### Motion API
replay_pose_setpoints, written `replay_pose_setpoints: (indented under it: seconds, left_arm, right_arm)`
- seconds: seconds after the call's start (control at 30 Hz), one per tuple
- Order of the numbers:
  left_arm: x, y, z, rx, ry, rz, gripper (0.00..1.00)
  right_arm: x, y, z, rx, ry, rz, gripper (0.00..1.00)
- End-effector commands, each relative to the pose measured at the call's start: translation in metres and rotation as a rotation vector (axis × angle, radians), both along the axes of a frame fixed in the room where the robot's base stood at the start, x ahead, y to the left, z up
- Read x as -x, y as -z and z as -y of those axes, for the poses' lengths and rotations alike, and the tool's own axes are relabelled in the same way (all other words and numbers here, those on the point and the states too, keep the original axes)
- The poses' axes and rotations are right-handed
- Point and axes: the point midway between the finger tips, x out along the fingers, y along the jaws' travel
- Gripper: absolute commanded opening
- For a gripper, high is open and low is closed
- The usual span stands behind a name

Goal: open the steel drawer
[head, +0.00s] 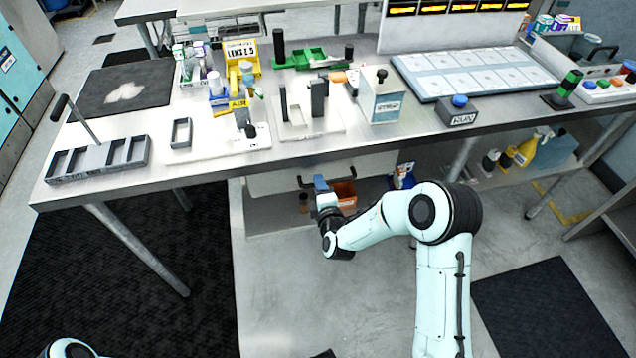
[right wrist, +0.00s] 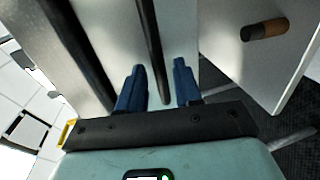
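The steel drawer (head: 272,182) is under the worktop in the head view, with a pale front and a dark bar handle (head: 345,180). My right gripper (head: 321,184) is at the handle. In the right wrist view, its two blue fingers (right wrist: 160,88) are apart. The dark handle bar (right wrist: 151,45) runs down between them, closer to the left finger, with a gap on the right. The drawer front (right wrist: 178,35) fills the view behind the bar. I cannot tell whether the drawer stands slightly open.
The worktop (head: 215,165) above carries racks, bottles and a RUN button box (head: 459,112). The floor (head: 300,290) in front of the drawer is clear.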

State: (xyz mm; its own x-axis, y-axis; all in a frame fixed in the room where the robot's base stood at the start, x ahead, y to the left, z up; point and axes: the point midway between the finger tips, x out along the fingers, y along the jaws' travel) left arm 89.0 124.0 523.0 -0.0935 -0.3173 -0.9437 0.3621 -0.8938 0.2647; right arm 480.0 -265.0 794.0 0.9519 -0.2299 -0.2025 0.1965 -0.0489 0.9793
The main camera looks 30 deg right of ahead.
Motion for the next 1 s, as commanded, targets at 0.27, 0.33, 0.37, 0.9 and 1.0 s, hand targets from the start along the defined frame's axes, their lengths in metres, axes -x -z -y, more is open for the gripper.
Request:
replay_pose_setpoints:
  seconds: [0.27, 0.33, 0.37, 0.9, 1.0]
  left_arm:
    - [0.0, 0.0, 0.0, -0.001, 0.0, -0.001, 0.43]
    - [0.0, 0.0, 0.0, -0.001, 0.0, -0.001, 0.43]
    - [0.0, 0.0, 0.0, -0.001, 0.0, -0.001, 0.43]
    - [0.0, 0.0, 0.0, 0.0, 0.0, 0.0, 0.43]
    - [0.0, 0.001, 0.0, -0.001, -0.001, 0.002, 0.43]
  right_arm:
    - [-0.017, 0.004, 0.004, -0.001, -0.001, 0.0, 0.34]
    - [-0.018, 0.004, 0.004, -0.001, -0.001, 0.0, 0.34]
    - [-0.018, 0.004, 0.004, -0.001, -0.001, 0.0, 0.34]
    - [-0.017, 0.004, 0.004, -0.001, -0.002, 0.0, 0.0]
    - [-0.017, 0.004, 0.004, -0.001, -0.001, -0.001, 0.0]
